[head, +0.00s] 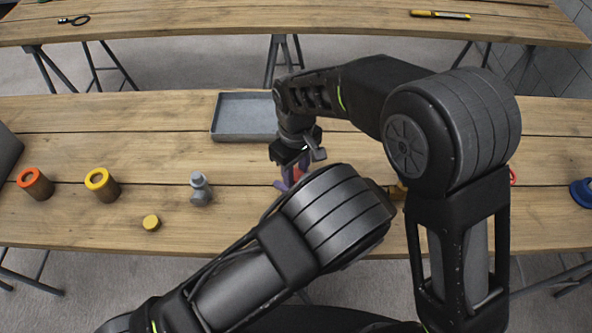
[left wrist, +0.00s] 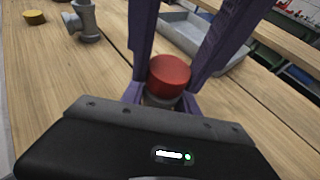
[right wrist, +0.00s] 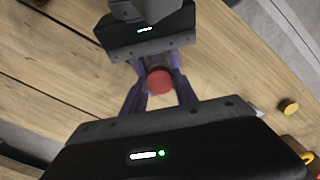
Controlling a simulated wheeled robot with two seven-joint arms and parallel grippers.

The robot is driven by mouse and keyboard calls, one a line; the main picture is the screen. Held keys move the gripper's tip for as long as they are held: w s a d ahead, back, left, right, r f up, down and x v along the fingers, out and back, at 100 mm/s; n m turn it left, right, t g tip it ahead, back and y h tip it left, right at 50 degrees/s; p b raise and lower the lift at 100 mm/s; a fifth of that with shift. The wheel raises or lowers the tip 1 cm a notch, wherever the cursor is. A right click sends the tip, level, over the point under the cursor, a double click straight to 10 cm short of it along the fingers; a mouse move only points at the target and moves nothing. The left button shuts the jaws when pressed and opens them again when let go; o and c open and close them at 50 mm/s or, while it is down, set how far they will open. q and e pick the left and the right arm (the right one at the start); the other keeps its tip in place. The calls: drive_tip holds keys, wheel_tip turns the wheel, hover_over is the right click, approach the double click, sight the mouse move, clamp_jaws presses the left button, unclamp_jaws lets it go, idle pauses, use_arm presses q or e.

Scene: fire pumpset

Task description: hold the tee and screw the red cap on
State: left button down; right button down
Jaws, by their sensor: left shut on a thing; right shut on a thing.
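The red cap (left wrist: 169,75) sits between the purple fingers of my right gripper (right wrist: 160,82), which is shut on it. It also shows in the right wrist view (right wrist: 160,81). Directly against the cap is a grey fitting, the tee (left wrist: 160,101), mostly hidden by fingers and cap. My left gripper (left wrist: 162,104) is shut on it from the side. The right gripper comes down from above in the head view (head: 294,172), where my left forearm hides most of the meeting point. I cannot tell how far the cap is threaded.
A grey flanged fitting (head: 200,188) and a yellow cap (head: 151,222) stand left on the table. Farther left are orange-topped (head: 35,183) and yellow-topped (head: 102,184) cylinders. A grey tray (head: 243,134) lies behind. A blue part (head: 582,193) is far right.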

drive_tip(key=shift+m, duration=0.9)
drive_tip(key=c, duration=0.9)
unclamp_jaws()
drive_tip(key=shift+r, duration=0.1)
wheel_tip(320, 180, up, 12)
drive_tip(key=shift+f, duration=0.1)
use_arm(q)
drive_tip(key=c, duration=0.9)
unclamp_jaws()
drive_tip(key=shift+o, duration=0.2)
